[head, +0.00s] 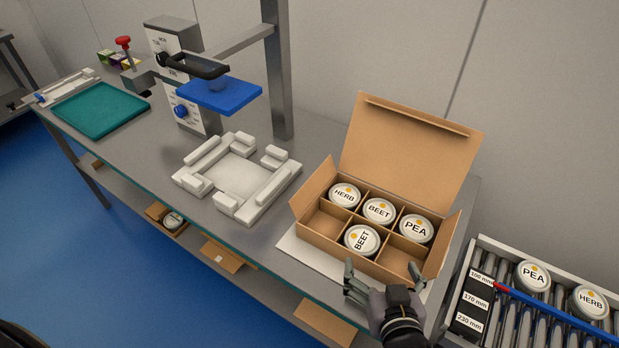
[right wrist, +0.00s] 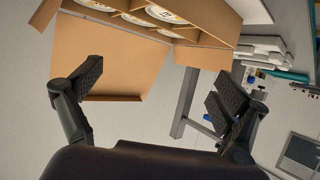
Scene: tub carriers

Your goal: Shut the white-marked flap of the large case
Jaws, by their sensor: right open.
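The large case (head: 335,247) is an open cardboard box with dividers on the bench. Its big lid (head: 415,145) stands up at the back, and its side flaps, left (head: 313,186) and right (head: 441,246), stick up. I cannot make out a white mark on any flap. Tubs sit in several cells, labelled HERB, BEET (head: 378,210) and PEA; the front left and front right cells look empty. My right gripper (head: 383,275) is open and empty, just in front of the case's front right corner. The right wrist view shows the lid (right wrist: 125,65) beyond its spread fingers. My left gripper is out of view.
A white fixture (head: 240,180) stands left of the case, below a press with a blue plate (head: 219,94) and a grey post. A teal tray (head: 100,108) lies farther left. A roller conveyor (head: 540,310) with tubs borders the bench at right.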

